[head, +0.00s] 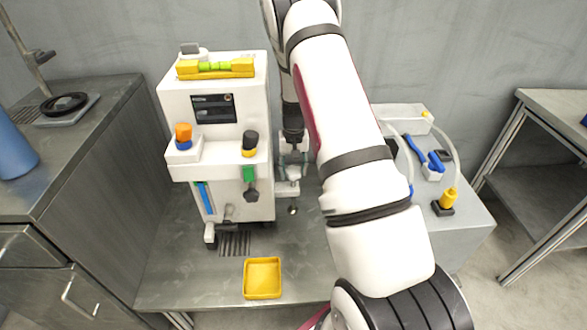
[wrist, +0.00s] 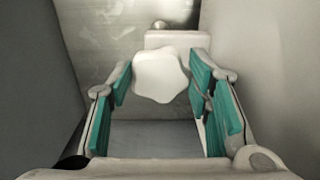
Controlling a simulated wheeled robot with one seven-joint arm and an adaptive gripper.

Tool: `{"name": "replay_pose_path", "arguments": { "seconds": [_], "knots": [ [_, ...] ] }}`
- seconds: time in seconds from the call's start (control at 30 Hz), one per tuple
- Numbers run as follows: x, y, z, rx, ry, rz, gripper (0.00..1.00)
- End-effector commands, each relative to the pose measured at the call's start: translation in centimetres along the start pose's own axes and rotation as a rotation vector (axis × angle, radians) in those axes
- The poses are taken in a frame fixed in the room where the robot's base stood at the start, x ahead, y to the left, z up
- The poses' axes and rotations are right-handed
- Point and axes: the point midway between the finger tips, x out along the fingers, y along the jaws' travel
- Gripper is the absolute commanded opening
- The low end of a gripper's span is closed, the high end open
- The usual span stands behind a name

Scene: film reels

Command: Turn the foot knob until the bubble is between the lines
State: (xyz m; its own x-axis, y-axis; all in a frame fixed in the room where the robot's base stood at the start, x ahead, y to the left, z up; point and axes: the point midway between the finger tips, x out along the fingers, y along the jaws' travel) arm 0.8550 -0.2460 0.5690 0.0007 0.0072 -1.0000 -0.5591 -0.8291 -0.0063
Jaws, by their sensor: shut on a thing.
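The foot knob (wrist: 160,75) is a white, star-shaped knob in the middle of the wrist view. My gripper (wrist: 161,82) is shut on it, with teal pads at its left and right sides. In the head view my gripper (head: 291,163) points down beside the right side of the white machine (head: 213,113), partly hidden by my arm; the knob cannot be made out clearly there. A yellow level (head: 243,65) with a green vial (head: 215,67) lies on top of the machine. The bubble and lines are too small to tell apart.
A yellow tray (head: 262,293) sits on the bench (head: 195,285) in front of the machine. A cabinet (head: 105,160) stands close on the left. A grey unit (head: 465,225) with blue tools and a yellow fitting is on the right, partly behind my arm.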

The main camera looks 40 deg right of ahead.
Motion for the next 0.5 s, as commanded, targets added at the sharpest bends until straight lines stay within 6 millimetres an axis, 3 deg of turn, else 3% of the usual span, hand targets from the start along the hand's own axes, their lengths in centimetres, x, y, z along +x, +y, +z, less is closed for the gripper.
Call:
{"name": "replay_pose_path", "arguments": {
  "seconds": [0.37, 0.4, 0.47, 0.5],
  "knots": [
    [0.27, 0.28, 0.1, 0.006, -0.003, 0.004, 0.18],
    [0.28, 0.28, 0.11, 0.006, -0.003, 0.004, 0.5],
    [0.26, 0.27, 0.1, 0.006, -0.003, 0.003, 0.63],
    [0.24, 0.25, 0.1, 0.005, -0.003, 0.003, 0.66]
  ]
}}
